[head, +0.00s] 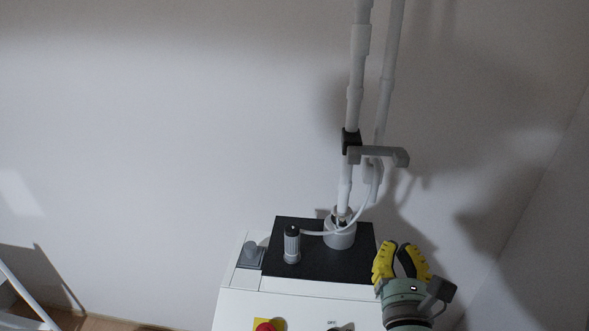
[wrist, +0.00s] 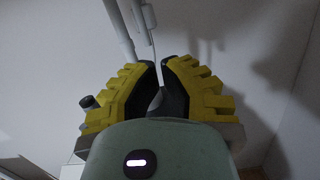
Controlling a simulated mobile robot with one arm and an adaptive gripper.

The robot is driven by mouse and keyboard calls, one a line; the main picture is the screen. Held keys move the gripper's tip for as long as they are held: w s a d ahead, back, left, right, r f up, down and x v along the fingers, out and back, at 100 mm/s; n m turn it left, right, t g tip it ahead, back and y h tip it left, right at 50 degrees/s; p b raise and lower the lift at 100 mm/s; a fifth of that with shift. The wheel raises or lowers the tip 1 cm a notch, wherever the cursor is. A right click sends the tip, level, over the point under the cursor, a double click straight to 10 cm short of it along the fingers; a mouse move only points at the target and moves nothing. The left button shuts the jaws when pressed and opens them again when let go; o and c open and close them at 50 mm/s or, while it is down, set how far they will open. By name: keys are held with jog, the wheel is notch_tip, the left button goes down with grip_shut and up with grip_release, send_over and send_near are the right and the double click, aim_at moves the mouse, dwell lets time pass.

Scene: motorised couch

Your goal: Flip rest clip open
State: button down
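The grey rest clip (head: 380,154) sticks out to the right from a black clamp (head: 350,141) on a white upright pole (head: 356,75). Its right end bends downward. My gripper (head: 399,246), with yellow padded fingers, is below and slightly right of the clip, clear of it. Its fingers point up, with a narrow gap between the tips. The gripper also shows in the wrist view (wrist: 162,68), with nothing held between the fingers. White poles (wrist: 121,30) pass behind it there.
A white cabinet (head: 290,305) with a black top plate (head: 310,262) stands below the pole. A thin white tube loops by the pole. Walls stand behind and right.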

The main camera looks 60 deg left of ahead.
aim_at(377, 155)
jog(key=shift+s+a+r+n+t+y, duration=0.1)
jog(key=shift+r+n+t+y, duration=0.05)
jog(key=shift+r+n+y, duration=0.3)
jog(key=shift+a+r+n+t+y, duration=0.15)
jog(key=shift+r+n, duration=0.1)
jog(key=shift+r, duration=0.25)
jog(key=w+a+r+p, duration=0.6)
jog(key=a+p, duration=0.1)
jog(key=p, duration=0.5)
jog(key=shift+w+r, duration=0.15)
jog(key=shift+r, duration=0.05)
jog(key=shift+a, duration=0.1)
jog(key=shift+w+b, duration=0.15)
jog(key=shift+b, duration=0.15)
